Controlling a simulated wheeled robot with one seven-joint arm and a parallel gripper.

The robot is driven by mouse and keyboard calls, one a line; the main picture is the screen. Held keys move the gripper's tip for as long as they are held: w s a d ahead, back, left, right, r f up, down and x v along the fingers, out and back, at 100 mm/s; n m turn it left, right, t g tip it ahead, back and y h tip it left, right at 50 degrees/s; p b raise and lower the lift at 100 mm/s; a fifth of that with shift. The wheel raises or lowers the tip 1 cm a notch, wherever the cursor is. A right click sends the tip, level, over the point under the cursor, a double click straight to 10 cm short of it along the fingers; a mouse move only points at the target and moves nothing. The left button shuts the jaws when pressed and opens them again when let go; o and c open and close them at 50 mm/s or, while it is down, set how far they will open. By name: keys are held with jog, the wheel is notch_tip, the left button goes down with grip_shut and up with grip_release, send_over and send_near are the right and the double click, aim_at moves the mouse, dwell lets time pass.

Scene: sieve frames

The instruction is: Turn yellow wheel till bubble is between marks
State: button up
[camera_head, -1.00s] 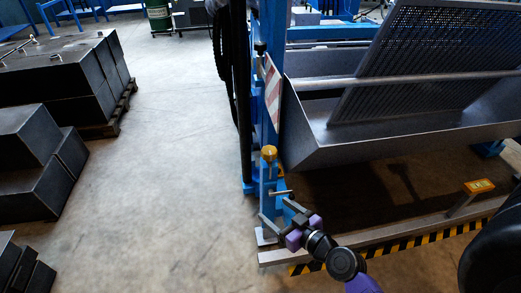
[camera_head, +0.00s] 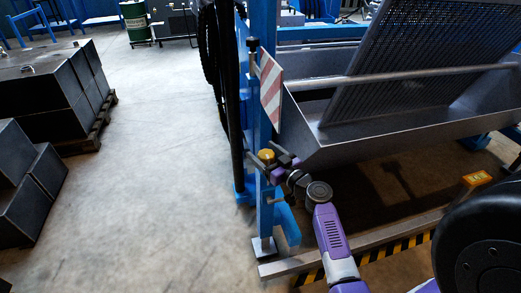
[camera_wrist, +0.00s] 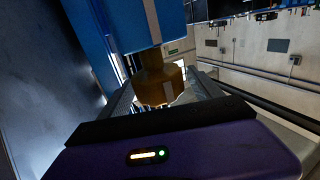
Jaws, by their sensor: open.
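The yellow wheel (camera_head: 266,155) sits low on the blue upright post (camera_head: 263,120) in the head view. In the wrist view the yellow-brown faceted wheel (camera_wrist: 158,86) is close, in front of my gripper's purple body. My gripper (camera_head: 264,157) is open, with its dark fingers reaching around the wheel from the right. I cannot tell whether the fingers touch it. I cannot make out a bubble or marks in either view.
A grey metal trough (camera_head: 400,135) with a perforated sheet stands to the right. A red-and-white striped plate (camera_head: 270,88) is above the wheel. Black hoses (camera_head: 224,80) hang at the left of the post. Dark blocks (camera_head: 50,85) stand far left, with bare floor between.

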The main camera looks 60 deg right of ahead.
jog(key=shift+x, duration=0.85)
jog(key=c, duration=1.4)
jog(key=shift+o, duration=0.2)
jog(key=shift+f, duration=0.1)
jog(key=shift+f+m+g+h, duration=0.1)
jog(key=shift+m+g+h, duration=0.2)
jog(key=shift+m+h, duration=0.15)
